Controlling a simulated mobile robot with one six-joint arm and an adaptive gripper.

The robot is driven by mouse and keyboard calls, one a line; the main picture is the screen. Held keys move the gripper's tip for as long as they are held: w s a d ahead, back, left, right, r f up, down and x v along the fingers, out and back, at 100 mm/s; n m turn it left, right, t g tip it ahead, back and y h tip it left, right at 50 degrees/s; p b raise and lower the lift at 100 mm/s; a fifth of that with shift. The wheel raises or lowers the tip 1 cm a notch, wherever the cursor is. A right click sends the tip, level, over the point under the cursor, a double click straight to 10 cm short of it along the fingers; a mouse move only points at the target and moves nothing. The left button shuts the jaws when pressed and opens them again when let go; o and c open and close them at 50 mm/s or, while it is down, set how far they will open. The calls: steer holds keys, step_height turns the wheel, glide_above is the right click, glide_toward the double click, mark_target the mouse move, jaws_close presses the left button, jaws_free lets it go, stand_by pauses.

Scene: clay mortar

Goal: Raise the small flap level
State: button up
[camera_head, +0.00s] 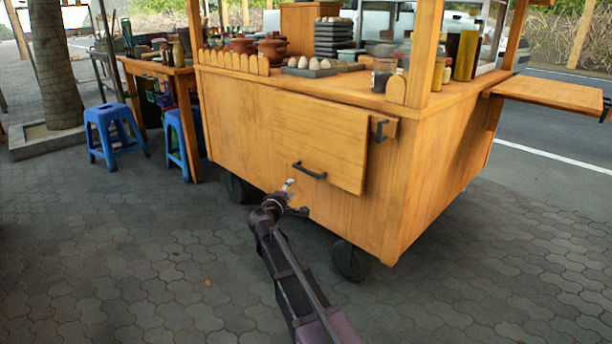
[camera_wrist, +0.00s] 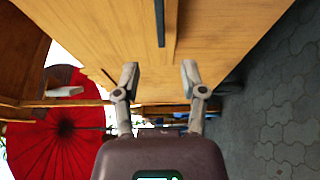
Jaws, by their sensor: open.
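The small flap (camera_head: 320,140) is a light wooden panel hanging down, nearly upright, on the front of the wooden cart. A black bar handle (camera_head: 309,171) is on its lower part. My gripper (camera_head: 288,184) is at the lower left of the flap, just below and left of the handle in the picture. In the wrist view my gripper (camera_wrist: 160,76) has its two fingers apart with nothing between them. A dark bar (camera_wrist: 160,22) lies ahead of the gap, against wood; I cannot tell for certain that it is the handle.
The cart (camera_head: 235,120) has dark wheels. Eggs (camera_head: 308,63), pots and jars stand on its top. A dark bracket (camera_head: 380,131) is right of the flap. A side shelf (camera_head: 550,93) sticks out level at right. Blue stools (camera_head: 112,130) stand left. The paving (camera_head: 130,250) in front is clear.

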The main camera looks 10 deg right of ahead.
mark_target(305, 172)
steer(key=shift+w+d, duration=0.1)
steer(key=x, duration=1.3)
steer(key=shift+w+d, duration=0.1)
steer(key=shift+w, duration=0.15)
jaws_close()
